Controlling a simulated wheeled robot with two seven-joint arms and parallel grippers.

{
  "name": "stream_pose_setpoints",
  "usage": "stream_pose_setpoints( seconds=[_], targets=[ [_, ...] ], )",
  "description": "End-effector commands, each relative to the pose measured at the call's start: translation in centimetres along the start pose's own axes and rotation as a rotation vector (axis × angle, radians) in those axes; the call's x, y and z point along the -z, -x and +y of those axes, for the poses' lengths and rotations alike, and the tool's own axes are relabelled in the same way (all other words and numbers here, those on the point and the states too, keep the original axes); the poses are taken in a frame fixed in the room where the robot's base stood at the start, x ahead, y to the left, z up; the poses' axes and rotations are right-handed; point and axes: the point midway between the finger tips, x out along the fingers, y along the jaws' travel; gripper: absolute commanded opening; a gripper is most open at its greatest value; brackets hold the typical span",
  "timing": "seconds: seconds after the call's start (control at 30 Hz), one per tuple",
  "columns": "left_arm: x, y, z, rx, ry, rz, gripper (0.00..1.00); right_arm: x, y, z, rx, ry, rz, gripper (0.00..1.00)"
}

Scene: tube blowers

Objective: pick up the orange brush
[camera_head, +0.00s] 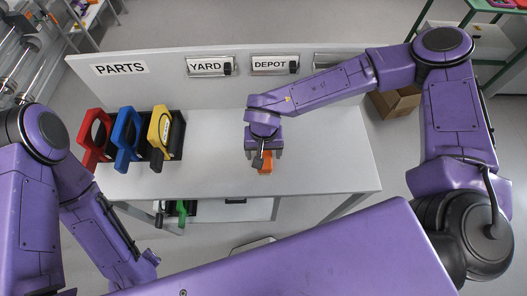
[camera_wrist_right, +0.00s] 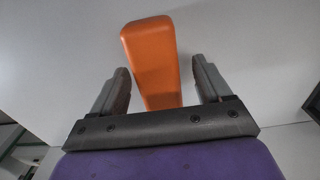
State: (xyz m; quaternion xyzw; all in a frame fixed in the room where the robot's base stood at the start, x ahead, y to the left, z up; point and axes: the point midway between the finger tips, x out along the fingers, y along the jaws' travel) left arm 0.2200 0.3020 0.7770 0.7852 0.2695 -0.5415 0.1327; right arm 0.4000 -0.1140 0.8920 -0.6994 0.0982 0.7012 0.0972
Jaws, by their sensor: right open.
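The orange brush (camera_head: 266,168) is on the white table, right of its middle, partly covered by my right gripper (camera_head: 261,160) in the head view. In the right wrist view the brush (camera_wrist_right: 150,50) shows as a smooth orange bar, wider at its far end. Its near end lies between the two grey fingers of my right gripper (camera_wrist_right: 160,66), which is open.
Red (camera_head: 94,138), blue (camera_head: 127,138) and yellow (camera_head: 160,137) tools stand in a row on the table's left. A back panel carries PARTS, YARD and DEPOT labels. A green item (camera_head: 181,213) is on a lower shelf. The table between the yellow tool and my right gripper is clear.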

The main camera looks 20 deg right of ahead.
Motion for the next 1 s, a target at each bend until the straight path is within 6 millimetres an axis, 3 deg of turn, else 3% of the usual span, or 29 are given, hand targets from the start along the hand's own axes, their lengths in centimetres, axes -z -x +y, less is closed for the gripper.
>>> stream_pose_setpoints(
  seconds=[0.23, 0.27, 0.4, 0.43, 0.77, 0.93, 1.0],
  targets=[
    [0.0, 0.1, 0.0, 0.000, 0.000, -0.001, 0.00, 0.0, -0.5, 0.1, 0.000, -0.002, 0.001, 0.78],
    [0.0, 0.0, 0.0, 0.000, 0.000, -0.001, 0.00, 0.0, -0.5, 0.1, 0.000, -0.002, 0.001, 0.71],
    [0.0, 0.0, 0.0, 0.000, 0.000, -0.001, 0.00, 0.0, -0.4, 0.1, 0.000, -0.003, 0.001, 0.26],
    [0.0, 0.0, 0.0, 0.000, 0.000, 0.000, 0.00, 0.0, -0.4, 0.1, 0.000, -0.003, 0.001, 0.20],
    [0.0, 0.0, 0.0, 0.000, 0.000, 0.000, 0.00, 0.1, -0.1, 0.1, 0.001, -0.003, 0.001, 0.20],
    [-0.2, -0.4, 0.0, 0.000, 0.000, 0.000, 0.00, 0.2, 2.3, 0.0, 0.004, -0.004, 0.007, 0.20],
    [-0.4, -1.0, 0.1, 0.000, 0.000, 0.000, 0.00, -0.6, 3.6, -0.8, 0.003, 0.002, 0.006, 0.20]
  ],
)
